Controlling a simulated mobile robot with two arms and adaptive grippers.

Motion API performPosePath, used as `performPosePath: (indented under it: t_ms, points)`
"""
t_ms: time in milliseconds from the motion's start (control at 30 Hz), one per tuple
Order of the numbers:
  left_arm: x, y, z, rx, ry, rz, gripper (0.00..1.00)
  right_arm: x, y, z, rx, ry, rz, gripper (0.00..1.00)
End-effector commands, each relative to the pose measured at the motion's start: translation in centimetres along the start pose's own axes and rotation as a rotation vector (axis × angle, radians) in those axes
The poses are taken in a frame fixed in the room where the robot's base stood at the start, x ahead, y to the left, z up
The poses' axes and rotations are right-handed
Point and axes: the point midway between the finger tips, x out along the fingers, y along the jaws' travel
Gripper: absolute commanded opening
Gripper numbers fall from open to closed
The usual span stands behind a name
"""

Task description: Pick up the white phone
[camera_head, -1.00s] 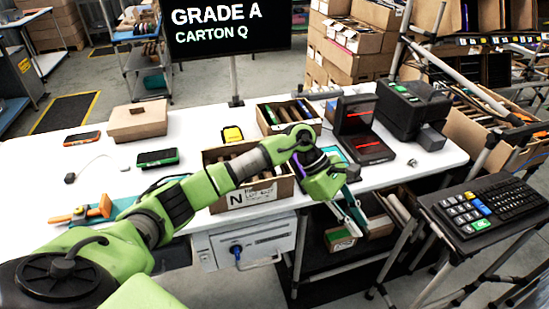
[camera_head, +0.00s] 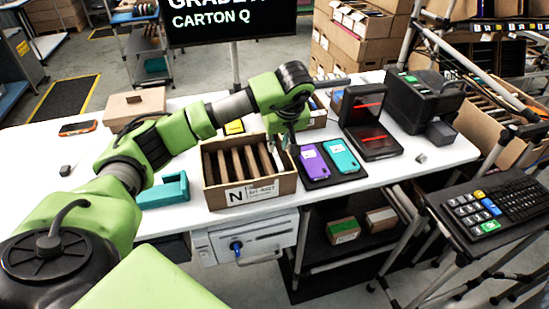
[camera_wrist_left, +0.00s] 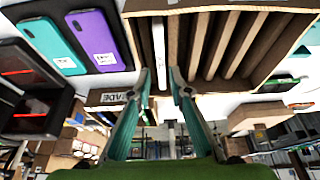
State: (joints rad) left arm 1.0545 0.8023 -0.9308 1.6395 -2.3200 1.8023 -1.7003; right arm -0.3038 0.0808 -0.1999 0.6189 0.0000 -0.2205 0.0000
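A thin white edge, which looks like the white phone (camera_wrist_left: 158,42), stands upright in an end slot of a divided cardboard carton (camera_wrist_left: 190,4). In the head view this carton (camera_head: 245,196) is the one labelled N; I cannot make out the phone there. My left gripper (camera_head: 283,143) points down over the carton's right end. My right gripper is not in view.
A purple phone (camera_head: 315,163) and a teal phone (camera_head: 342,156) lie on a dark pad right of the carton. An open black case (camera_head: 372,143) with red lines stands beyond. A teal holder (camera_head: 165,192) sits left. A keypad (camera_head: 490,208) stands at front right.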

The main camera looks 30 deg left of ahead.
Motion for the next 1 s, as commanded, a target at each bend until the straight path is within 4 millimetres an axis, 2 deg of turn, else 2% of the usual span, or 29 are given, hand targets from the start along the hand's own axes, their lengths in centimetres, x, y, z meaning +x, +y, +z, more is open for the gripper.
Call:
performPosePath:
  t_ms: [167, 333, 500, 767, 867, 1000]
  points:
    - [1.0, 0.0, -0.1, -0.001, -0.003, 0.0, 0.19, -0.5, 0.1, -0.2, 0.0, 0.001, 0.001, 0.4]
    - [3.3, -0.3, -0.8, -0.002, -0.004, -0.003, 0.19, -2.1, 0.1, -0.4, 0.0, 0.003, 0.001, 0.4]
    - [5.4, -0.2, -0.7, -0.001, -0.002, 0.001, 0.19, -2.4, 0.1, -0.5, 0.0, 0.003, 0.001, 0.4]
    - [5.9, -0.2, -0.7, -0.001, 0.0, 0.003, 0.19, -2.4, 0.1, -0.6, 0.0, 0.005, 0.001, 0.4]
    - [5.8, -0.2, -0.7, 0.0, 0.0, 0.003, 0.0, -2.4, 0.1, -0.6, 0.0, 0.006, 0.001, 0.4]
    - [5.8, -0.1, -0.8, -0.001, 0.0, 0.003, 0.0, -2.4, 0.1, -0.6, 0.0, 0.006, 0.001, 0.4]
